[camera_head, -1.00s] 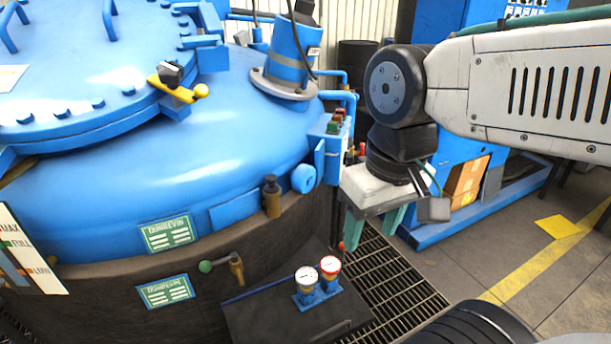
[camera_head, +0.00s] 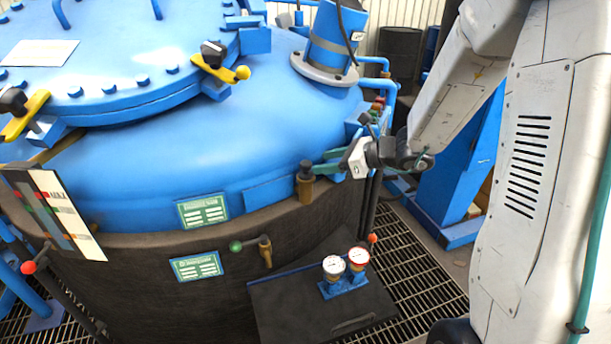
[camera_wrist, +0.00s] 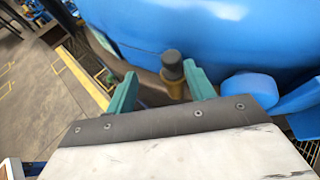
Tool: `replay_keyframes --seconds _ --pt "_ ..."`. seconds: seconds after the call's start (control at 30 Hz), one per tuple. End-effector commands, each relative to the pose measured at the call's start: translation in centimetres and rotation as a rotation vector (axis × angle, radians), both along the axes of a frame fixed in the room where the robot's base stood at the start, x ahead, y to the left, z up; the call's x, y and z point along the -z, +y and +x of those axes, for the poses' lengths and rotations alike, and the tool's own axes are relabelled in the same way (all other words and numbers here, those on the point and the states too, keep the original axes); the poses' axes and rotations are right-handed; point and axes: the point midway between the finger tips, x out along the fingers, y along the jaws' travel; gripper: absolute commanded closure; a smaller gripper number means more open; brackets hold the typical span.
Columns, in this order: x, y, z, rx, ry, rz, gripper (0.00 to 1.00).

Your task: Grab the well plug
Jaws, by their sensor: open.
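The well plug seems to be the small dark-capped fitting with a brass body (camera_head: 305,182) that stands upright at the rim of the blue furnace vessel (camera_head: 190,140). In the wrist view its dark cap (camera_wrist: 172,66) shows between my green fingertips, closer to the right finger. My gripper (camera_head: 322,163) is open and level with the plug's upper part, just to its right in the head view. The wrist view shows the gripper (camera_wrist: 159,70) with its fingers apart and nothing clamped. I cannot tell whether a finger touches the plug.
A brass valve with a green knob (camera_head: 262,249) sits lower on the dark wall. Two gauges (camera_head: 345,266) stand on a dark box below. A blue motor housing (camera_head: 334,40) and pipes rise behind my gripper. Floor grating (camera_head: 425,255) lies to the right.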

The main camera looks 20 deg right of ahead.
Motion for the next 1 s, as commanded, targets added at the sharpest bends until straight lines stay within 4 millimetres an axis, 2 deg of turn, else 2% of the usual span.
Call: replay_keyframes --seconds 0.13,0.43,0.7,0.93,0.97,1.0 --pt "1.0 -0.1 1.2 0.043 0.019 0.028 0.46" --pt "2.2 1.6 3.2 0.041 0.017 0.026 0.46" --pt "3.8 3.8 5.8 0.040 0.016 0.026 0.46" --pt "3.9 3.9 6.0 0.041 0.015 0.025 0.46" --pt "3.9 3.9 6.0 0.041 0.015 0.025 0.52" --pt "3.9 3.9 6.0 0.041 0.015 0.025 0.63"
